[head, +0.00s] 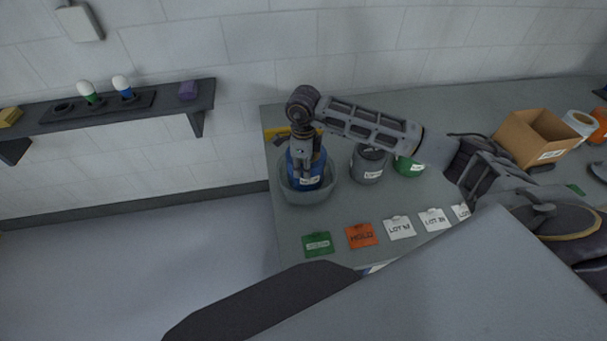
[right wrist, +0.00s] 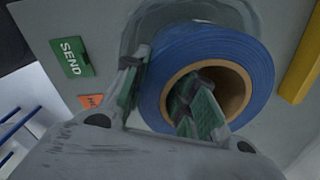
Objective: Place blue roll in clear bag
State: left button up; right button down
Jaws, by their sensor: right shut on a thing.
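The blue roll (head: 317,175) is upright inside the clear bag (head: 289,192), a translucent round grey shape at the table's left end. My right gripper (head: 304,174) points down from above and is shut on the roll's wall. In the right wrist view, one finger of the gripper (right wrist: 165,95) is outside the blue roll (right wrist: 237,52) and the other is in its brown core. Part of the clear bag (right wrist: 138,30) shows behind the roll there. Whether the roll touches the bag's bottom cannot be told. My left gripper is not in view.
A grey roll (head: 367,166) and a green roll (head: 408,166) stand right of the bag. Green (head: 318,243), orange (head: 361,235) and white cards line the front edge. A cardboard box (head: 535,138) stands farther right. A wall shelf (head: 160,105) is at left.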

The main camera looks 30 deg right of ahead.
jog(key=shift+f, duration=1.8)
jog(key=c, duration=1.1)
grip_release()
jog(key=shift+c, duration=0.2)
